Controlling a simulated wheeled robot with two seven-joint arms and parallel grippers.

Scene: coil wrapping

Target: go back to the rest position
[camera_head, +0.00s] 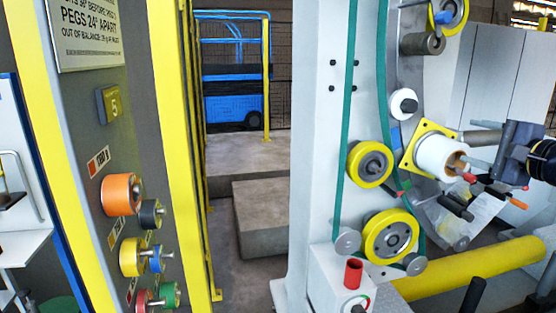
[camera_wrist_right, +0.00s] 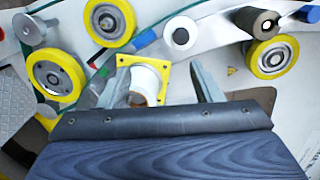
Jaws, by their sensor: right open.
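My right gripper (camera_head: 480,160) reaches in from the right edge in the head view. Its two fingers are open, with a clear gap between them in the right wrist view (camera_wrist_right: 158,76). A white roll with a brown core (camera_head: 438,157) sits on a square yellow plate (camera_head: 409,162) on the machine. The fingers are close in front of the roll. In the right wrist view the roll (camera_wrist_right: 146,78) shows between the fingers; whether they touch it cannot be told. My left gripper is not in view.
The white machine column (camera_head: 318,120) carries yellow-rimmed wheels (camera_head: 389,236) and a green belt (camera_head: 343,110). A yellow bar (camera_head: 480,270) runs below the gripper. A peg panel (camera_head: 85,130) stands at the left. Open floor (camera_head: 235,284) lies between panel and machine.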

